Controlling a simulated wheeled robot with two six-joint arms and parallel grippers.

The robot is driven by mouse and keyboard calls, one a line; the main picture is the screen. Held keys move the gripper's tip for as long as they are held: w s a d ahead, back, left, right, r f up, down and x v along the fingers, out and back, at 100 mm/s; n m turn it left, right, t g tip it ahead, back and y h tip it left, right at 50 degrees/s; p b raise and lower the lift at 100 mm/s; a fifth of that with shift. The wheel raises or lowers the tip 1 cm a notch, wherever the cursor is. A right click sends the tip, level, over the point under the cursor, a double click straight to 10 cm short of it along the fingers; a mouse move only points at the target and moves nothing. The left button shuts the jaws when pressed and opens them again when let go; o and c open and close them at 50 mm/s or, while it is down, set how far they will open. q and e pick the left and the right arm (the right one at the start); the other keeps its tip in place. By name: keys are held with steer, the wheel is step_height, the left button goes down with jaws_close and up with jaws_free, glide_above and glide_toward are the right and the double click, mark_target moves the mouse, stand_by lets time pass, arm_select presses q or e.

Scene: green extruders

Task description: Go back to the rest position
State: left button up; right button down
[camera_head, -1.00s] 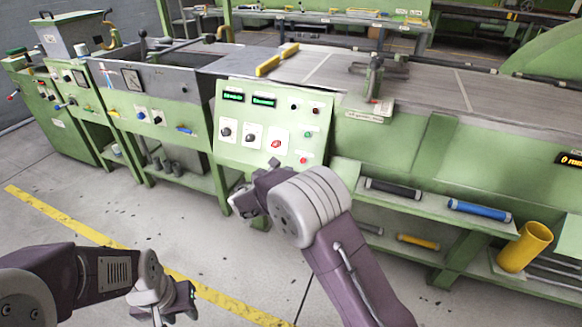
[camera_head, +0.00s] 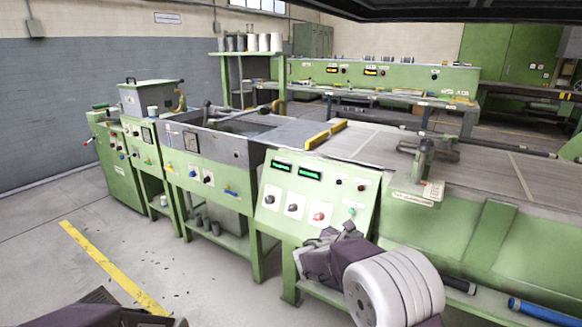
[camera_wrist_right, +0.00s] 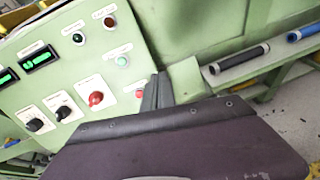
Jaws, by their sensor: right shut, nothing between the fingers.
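My right gripper (camera_head: 338,236) is in front of the lower part of the green control panel (camera_head: 318,193), with the pale rounded joint of my right arm nearer the camera. In the right wrist view its fingers (camera_wrist_right: 158,90) are together, with nothing held, and the panel is beyond them. I cannot tell the gap between fingers and panel.
The panel carries knobs, a red button (camera_wrist_right: 96,99) and lit displays. The long extruder bench (camera_head: 470,170) runs to the right. Rollers, one black (camera_wrist_right: 239,60) and one blue (camera_head: 540,311), lie on its lower shelf. Open floor (camera_head: 60,270) with a yellow line lies at left.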

steer(key=s+d+f+m+g+y, duration=0.1)
steer(key=s+d+f+m+g, duration=0.2)
steer(key=s, duration=0.4)
steer(key=s+d+f+m+g, duration=0.1)
steer(key=s+d+m+g, duration=0.25)
steer(key=s+d, duration=0.3)
steer(key=s+a+f+m+g+y, duration=0.2)
steer(key=s+a+f+m+y, duration=0.3)
steer(key=s+m, duration=0.4)
steer(key=s+a+f+m+g+y, duration=0.1)
steer(key=s+a+f+m+y, duration=0.3)
steer(key=s+a+m, duration=0.45)
step_height(320, 180, up, 27)
steer(key=m+p, duration=0.2)
steer(key=p, duration=2.6)
steer(key=shift+s+d+f+m, duration=0.2)
steer(key=shift+d+m, duration=0.15)
steer(key=shift+m, duration=0.05)
steer(key=shift+s, duration=0.1)
